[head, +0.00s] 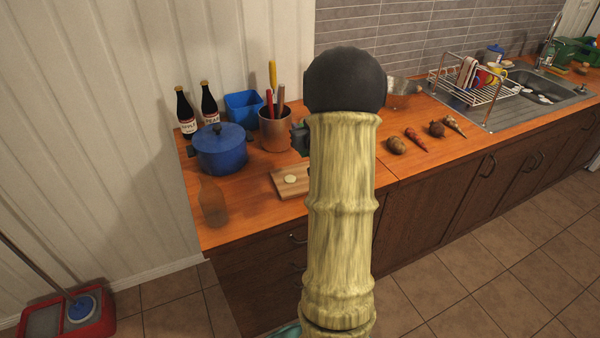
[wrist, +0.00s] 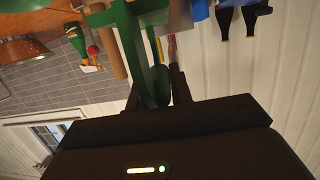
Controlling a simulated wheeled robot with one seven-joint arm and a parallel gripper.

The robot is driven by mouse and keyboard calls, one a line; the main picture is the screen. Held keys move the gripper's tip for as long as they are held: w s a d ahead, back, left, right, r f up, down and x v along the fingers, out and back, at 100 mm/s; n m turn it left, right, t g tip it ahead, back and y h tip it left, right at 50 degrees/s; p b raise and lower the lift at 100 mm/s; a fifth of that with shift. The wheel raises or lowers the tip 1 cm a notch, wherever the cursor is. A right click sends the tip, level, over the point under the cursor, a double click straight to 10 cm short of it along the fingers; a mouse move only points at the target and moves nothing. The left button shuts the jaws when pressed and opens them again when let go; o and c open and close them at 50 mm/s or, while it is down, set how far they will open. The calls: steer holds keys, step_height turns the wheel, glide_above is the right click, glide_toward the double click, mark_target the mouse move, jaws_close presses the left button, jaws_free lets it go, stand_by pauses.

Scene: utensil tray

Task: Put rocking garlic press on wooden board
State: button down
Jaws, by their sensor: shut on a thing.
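My gripper (wrist: 158,84) is shut on a green object, which I take to be the rocking garlic press (wrist: 150,50); it extends past the fingers toward the top of the wrist view. In the head view my arm hides most of the gripper and press; only a dark greenish bit shows left of the arm. The wooden board (head: 293,191) lies on the counter near its front edge, left of my arm, which covers its right part. A pale round piece (head: 290,178) lies on the board. I cannot tell how high the press is above the board.
A copper-coloured utensil pot (head: 275,131), a blue pot (head: 220,150), a blue bin (head: 243,108) and two dark bottles stand behind and left of the board. A brown bottle (head: 213,203) stands at the front left. Several vegetables (head: 417,140) lie to the right.

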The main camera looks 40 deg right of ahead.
steer(key=shift+s+a, duration=0.15)
steer(key=shift+s, duration=0.1)
steer(key=shift+s+a+f, duration=0.1)
steer(key=shift+f, duration=0.05)
glide_above(302, 173)
steer(key=shift+f, duration=2.75)
step_height(302, 173, down, 4)
steer(key=shift+f+p, duration=0.1)
steer(key=shift+p, duration=0.3)
steer(key=shift+w+a, duration=0.1)
steer(key=shift+w, duration=0.1)
steer(key=shift+s+f, duration=0.1)
steer(key=shift+s, duration=0.05)
steer(key=c, duration=1.3)
jaws_free()
steer(key=shift+s+d, duration=0.1)
steer(key=shift+d, duration=0.15)
steer(key=shift+o, duration=0.2)
